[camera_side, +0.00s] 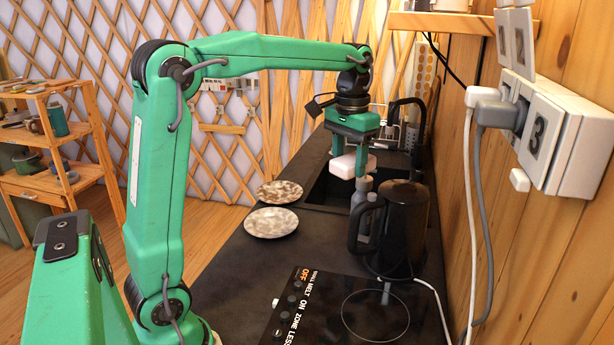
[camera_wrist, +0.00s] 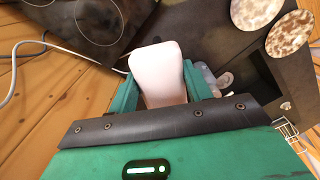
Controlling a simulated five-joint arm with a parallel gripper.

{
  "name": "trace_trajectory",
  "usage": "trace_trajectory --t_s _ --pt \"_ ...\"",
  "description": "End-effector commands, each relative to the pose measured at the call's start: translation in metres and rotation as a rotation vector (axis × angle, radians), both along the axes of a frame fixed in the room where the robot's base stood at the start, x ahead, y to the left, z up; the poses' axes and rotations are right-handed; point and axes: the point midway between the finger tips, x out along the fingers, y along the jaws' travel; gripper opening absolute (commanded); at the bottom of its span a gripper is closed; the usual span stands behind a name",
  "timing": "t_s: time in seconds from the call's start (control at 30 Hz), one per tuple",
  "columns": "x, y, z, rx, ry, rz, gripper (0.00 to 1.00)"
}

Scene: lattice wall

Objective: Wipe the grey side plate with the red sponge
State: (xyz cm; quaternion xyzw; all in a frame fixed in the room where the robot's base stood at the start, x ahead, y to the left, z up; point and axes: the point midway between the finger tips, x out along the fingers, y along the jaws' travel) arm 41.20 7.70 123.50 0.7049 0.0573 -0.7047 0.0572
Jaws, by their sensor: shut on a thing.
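My gripper (camera_side: 352,160) is shut on a pale pinkish-white block (camera_side: 346,166), apparently the sponge; it does not look red. The block also shows between the fingers in the wrist view (camera_wrist: 158,70). My gripper holds it above the counter near the sink, to the right of the plates and apart from them. Two speckled plates lie flat on the counter: a paler, greyish one (camera_side: 271,222) nearer the hob and a browner one (camera_side: 279,192) behind it. Both show at the top right of the wrist view. Neither is plain grey.
A black kettle (camera_side: 407,222) and a grey bottle (camera_side: 361,192) stand close to my gripper. The dark sink (camera_side: 325,188) lies behind them. A hob (camera_side: 345,308) is in front. A wooden wall with sockets (camera_side: 548,130) borders the right. The counter around the plates is clear.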

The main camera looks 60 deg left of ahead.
Motion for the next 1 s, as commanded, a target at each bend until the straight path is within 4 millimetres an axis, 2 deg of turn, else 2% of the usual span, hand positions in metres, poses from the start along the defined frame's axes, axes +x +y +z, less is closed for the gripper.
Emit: trace_trajectory --t_s 0.03,0.23,0.47,0.8,1.0 --pt "0.000 0.016 0.000 0.000 0.000 0.033 0.20" --pt "-0.006 0.073 0.000 0.000 0.001 0.147 0.20" --pt "-0.022 0.139 0.000 0.000 0.001 0.279 0.20" --pt "-0.066 0.230 0.000 0.000 0.000 0.471 0.20" --pt "-0.090 0.266 -0.001 0.000 0.000 0.551 0.20"
